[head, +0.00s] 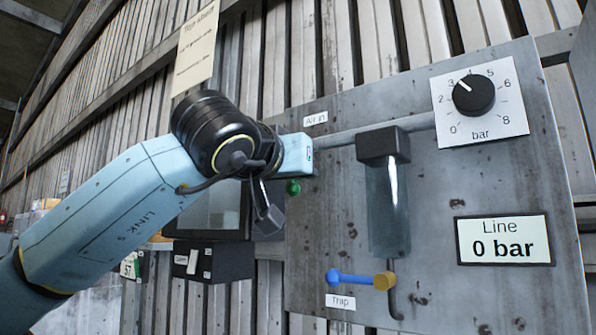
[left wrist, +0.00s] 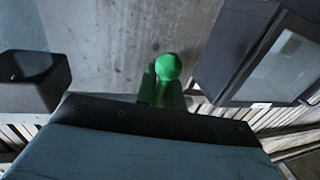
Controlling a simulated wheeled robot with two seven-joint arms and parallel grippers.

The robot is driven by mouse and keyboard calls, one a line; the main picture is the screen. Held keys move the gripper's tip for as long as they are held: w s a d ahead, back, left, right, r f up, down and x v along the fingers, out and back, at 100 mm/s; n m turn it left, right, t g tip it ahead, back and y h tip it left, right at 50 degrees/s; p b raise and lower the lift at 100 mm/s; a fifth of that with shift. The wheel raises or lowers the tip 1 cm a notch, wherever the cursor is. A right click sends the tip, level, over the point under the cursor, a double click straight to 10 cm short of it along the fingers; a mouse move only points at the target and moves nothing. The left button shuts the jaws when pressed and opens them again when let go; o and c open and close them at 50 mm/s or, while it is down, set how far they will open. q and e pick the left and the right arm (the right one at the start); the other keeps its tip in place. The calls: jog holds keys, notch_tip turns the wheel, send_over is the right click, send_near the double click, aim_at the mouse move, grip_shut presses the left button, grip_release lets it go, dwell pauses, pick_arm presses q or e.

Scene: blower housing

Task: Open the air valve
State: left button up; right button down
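The green knob (head: 293,187) of the air valve shows just below my left gripper (head: 298,156), under the "Air in" label (head: 316,118). In the left wrist view the green knob (left wrist: 168,66) and its green handle stand just beyond the gripper's body (left wrist: 160,140), which hides the handle's lower end. The valve body is hidden behind my gripper in the head view. The line display (head: 503,240) reads 0 bar. My right gripper is not in view.
A filter with a dark cap (head: 383,145) and clear bowl hangs right of the valve. A trap lever (head: 355,279) with a blue end is below. A pressure dial (head: 473,95) is at upper right. A dark screen (head: 215,210) and a switch box (head: 213,262) are at left.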

pick_arm(q)
grip_shut()
jog(key=shift+s+d+r+n+g, duration=0.1)
jog(key=shift+s+d+n+g, duration=0.2)
jog(key=shift+n, duration=0.75)
jog(key=shift+s+d+r+n+g, duration=0.15)
jog(key=shift+d+n, duration=0.2)
jog(key=shift+n, duration=0.75)
jog(key=shift+s+d+r+n+g, duration=0.15)
jog(key=shift+s+d+n, duration=0.15)
jog(key=shift+n, duration=0.75)
jog(key=shift+d, duration=0.1)
